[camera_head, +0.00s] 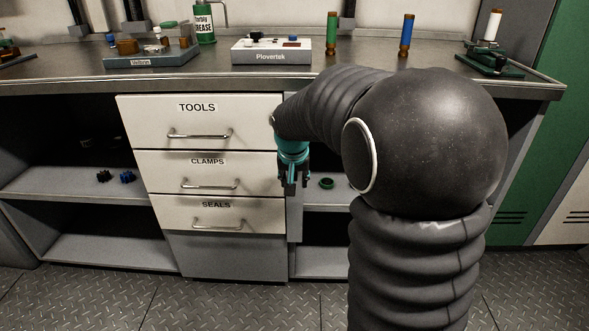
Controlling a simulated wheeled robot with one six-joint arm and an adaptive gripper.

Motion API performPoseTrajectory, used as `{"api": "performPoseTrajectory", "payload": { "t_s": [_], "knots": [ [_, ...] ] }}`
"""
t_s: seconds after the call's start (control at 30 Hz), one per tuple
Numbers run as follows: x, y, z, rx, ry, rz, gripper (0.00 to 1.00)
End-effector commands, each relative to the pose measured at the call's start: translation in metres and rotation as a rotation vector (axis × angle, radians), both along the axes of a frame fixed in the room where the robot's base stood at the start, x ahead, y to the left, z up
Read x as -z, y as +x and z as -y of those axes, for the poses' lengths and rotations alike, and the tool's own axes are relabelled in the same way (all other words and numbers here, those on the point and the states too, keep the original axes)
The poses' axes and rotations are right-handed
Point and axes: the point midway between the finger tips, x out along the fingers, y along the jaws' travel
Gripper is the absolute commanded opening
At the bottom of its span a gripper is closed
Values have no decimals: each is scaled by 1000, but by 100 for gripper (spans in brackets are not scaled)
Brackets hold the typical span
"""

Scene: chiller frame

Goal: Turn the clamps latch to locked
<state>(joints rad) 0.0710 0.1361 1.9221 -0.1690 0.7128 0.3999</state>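The CLAMPS drawer (165,176) is the middle white drawer of the cabinet, with a bar handle, and looks closed. No latch can be made out on its visible front; the right edge of the drawer is partly behind my gripper. My gripper (293,182), with a teal body and dark fingers, hangs from my arm with its fingers pointing down. It is in front of the grey post at the right edge of the drawers, at about the height of the CLAMPS drawer. The fingers are small and dark, so their opening and any contact are unclear.
The TOOLS drawer (140,115) is above and the SEALS drawer (175,208) below, both closed. A green ring (326,183) lies on the shelf right of the post. My arm covers the right side.

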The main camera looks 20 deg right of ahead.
Motion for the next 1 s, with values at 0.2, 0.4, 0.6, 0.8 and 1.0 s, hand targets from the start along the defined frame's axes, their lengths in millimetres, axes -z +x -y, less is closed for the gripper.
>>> {"api": "performPoseTrajectory", "payload": {
  "t_s": [0.2, 0.4, 0.6, 0.8, 1.0],
  "knots": [
    [-1, 33, 13, 0, -1, -1, 42],
    [6, 47, 18, -1, -1, -2, 42],
    [11, 49, 19, -1, 0, 0, 42],
    [11, 49, 19, -1, 0, 0, 39],
    [11, 49, 19, -1, 0, 0, 0]
  ]
}}
